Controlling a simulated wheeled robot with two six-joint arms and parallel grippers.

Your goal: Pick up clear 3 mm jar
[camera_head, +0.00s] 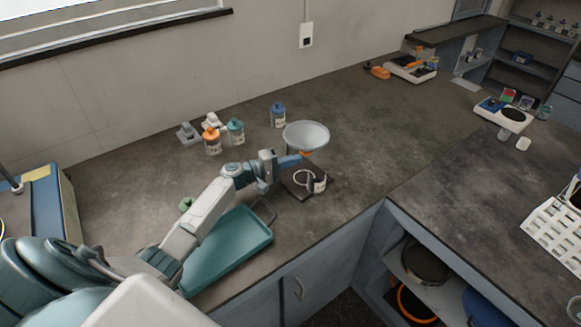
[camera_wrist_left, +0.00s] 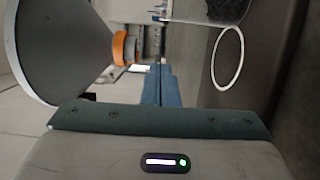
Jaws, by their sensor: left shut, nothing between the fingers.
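A small clear jar with dark contents (camera_head: 319,184) stands by a dark base under the white funnel (camera_head: 306,135); I cannot read its label. In the left wrist view part of a clear container with dark contents (camera_wrist_left: 205,10) shows at the top edge, beside a thin white ring (camera_wrist_left: 230,58). The funnel (camera_wrist_left: 58,50) with its orange collar (camera_wrist_left: 122,47) fills the left of that view. My left gripper (camera_head: 291,161) is shut and empty, just below the funnel and above the base; its blue fingers (camera_wrist_left: 160,84) are together. My right gripper is out of view.
Jars with orange (camera_head: 212,144), teal (camera_head: 236,132) and blue (camera_head: 278,116) lids stand behind my left arm. A teal tray (camera_head: 232,250) lies below it. A balance (camera_head: 503,115) and a white rack (camera_head: 555,225) are at right. The back counter's middle is clear.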

